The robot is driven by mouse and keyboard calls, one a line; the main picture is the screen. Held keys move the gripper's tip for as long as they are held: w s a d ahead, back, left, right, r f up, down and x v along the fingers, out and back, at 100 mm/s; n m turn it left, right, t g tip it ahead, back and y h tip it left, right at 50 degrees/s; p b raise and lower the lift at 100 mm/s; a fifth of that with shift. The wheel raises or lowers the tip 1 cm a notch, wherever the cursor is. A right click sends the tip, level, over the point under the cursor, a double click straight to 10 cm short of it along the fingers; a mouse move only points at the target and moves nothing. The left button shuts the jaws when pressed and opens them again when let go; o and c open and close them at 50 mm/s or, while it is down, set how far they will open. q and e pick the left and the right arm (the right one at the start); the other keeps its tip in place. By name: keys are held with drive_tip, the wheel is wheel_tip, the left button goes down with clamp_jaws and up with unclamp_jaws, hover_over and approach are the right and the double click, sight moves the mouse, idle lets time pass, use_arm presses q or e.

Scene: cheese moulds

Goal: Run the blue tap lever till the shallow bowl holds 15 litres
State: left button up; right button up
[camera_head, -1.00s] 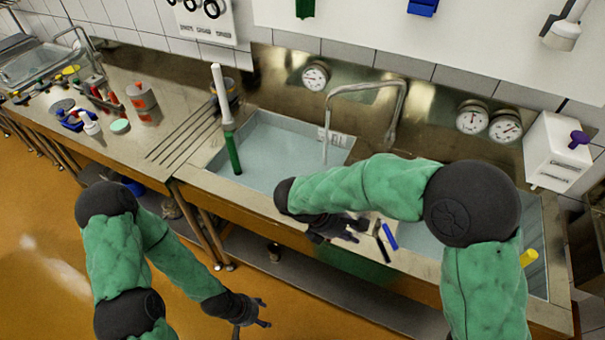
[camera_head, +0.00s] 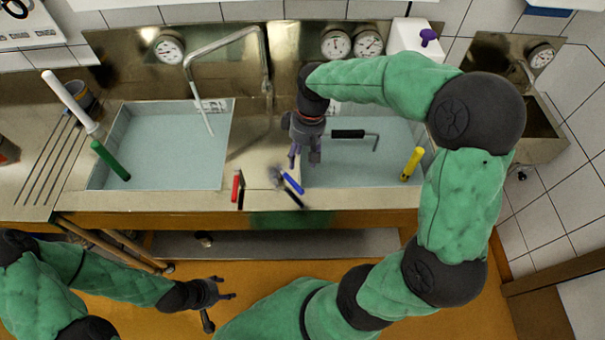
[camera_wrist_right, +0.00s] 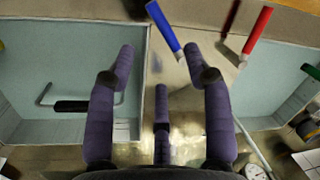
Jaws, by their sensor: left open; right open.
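The blue tap lever (camera_head: 292,183) stands at the counter's front between two sink bowls. It also shows at the top of the right wrist view (camera_wrist_right: 164,27). A red lever (camera_head: 237,187) is to its left. The left bowl (camera_head: 165,170) and right bowl (camera_head: 350,178) both look pale blue inside; I cannot tell which is shallow or how full each is. My right gripper (camera_head: 304,160) is open and empty, just behind the blue lever and apart from it, fingers pointing at it in the wrist view (camera_wrist_right: 163,62). My left gripper (camera_head: 221,308) is open, low in front of the counter.
A bent tap spout (camera_head: 188,70) reaches over the left bowl. A black-handled crank (camera_head: 348,134) and a yellow-handled thing (camera_head: 412,163) are at the right bowl. A white stick (camera_head: 70,100) and a green handle (camera_head: 110,160) are at the left. Dials (camera_head: 335,44) line the back.

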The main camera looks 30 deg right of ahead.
sight(291, 183)
drive_tip(key=f, duration=0.3)
drive_tip(key=a+f+b, duration=0.1)
drive_tip(key=f, duration=0.3)
drive_tip(key=f+b, duration=0.1)
drive_tip(key=f, duration=0.2)
drive_tip(key=shift+s+a+f, duration=0.1)
drive_tip(key=shift+a+f, duration=0.1)
drive_tip(key=shift+a, duration=0.15)
clamp_jaws()
